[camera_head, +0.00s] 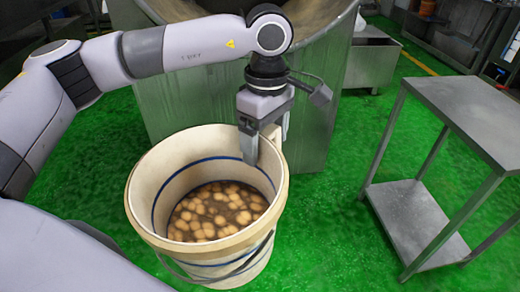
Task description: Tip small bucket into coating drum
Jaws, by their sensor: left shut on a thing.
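A cream bucket (146,222) with a blue stripe stands upright in the lower middle of the head view. Many small round tan pieces (215,210) lie in brownish liquid inside it. My left gripper (262,148) points down and is shut on the far right part of the bucket's rim, with one finger inside the wall. The bucket's handle hangs along its near side. The coating drum (320,100) is a large metal body behind the bucket, its opening cut off by the top edge. I cannot tell whether the bucket touches the floor. My right gripper is not in view.
A two-level metal table (465,105) stands at the right. A metal box (372,62) stands beside the drum, and more steel equipment (445,35) is at the back right. The green floor (325,235) between bucket and table is clear.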

